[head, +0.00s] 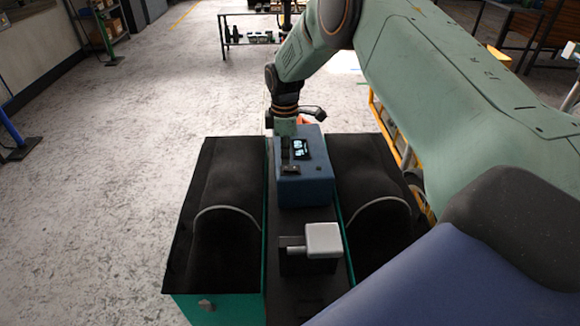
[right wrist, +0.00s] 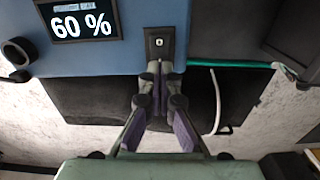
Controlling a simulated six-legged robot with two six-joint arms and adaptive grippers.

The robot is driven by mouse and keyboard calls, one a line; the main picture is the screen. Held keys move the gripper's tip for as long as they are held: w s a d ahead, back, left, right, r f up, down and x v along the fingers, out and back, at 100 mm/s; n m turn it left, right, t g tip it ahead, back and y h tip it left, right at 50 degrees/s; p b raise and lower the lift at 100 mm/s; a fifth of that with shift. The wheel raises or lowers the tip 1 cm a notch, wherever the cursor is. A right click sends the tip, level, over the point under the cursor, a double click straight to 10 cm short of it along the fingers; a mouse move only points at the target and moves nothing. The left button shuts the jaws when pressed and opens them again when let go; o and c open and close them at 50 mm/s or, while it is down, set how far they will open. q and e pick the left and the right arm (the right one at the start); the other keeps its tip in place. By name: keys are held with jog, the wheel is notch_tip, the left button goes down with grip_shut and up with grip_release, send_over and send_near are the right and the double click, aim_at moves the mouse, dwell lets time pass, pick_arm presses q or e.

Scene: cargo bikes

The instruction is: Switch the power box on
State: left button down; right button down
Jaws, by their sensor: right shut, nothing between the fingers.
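The power box (head: 305,190) is a blue case between the two dark bins. Its blue top also fills the upper part of the right wrist view (right wrist: 120,55). A lit screen (right wrist: 80,20) on it reads 60 %. A black switch plate (right wrist: 159,43) with a small round silver part sits to the right of the screen. My right gripper (right wrist: 160,68) is shut and empty, its fingertips just below that round part in the picture. I cannot tell whether they touch the plate. In the head view my right arm reaches down behind the box, its fingers not clear. My left gripper is not in view.
Black-lined bins with green edges flank the box, left (head: 225,200) and right (head: 370,190). A white block (head: 323,240) on a dark mount is in front of the box. A shelf table (head: 250,27) stands far back.

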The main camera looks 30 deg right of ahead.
aim_at(286, 167)
jog(key=shift+s, duration=0.1)
dwell(0.4)
jog(key=shift+f, duration=0.1)
jog(key=shift+f+b, duration=0.55)
jog(key=shift+f, duration=0.4)
dwell(0.6)
jog(key=shift+r, duration=0.15)
jog(key=shift+r+p, duration=3)
jog(key=shift+r, duration=0.5)
jog(key=shift+f, duration=0.15)
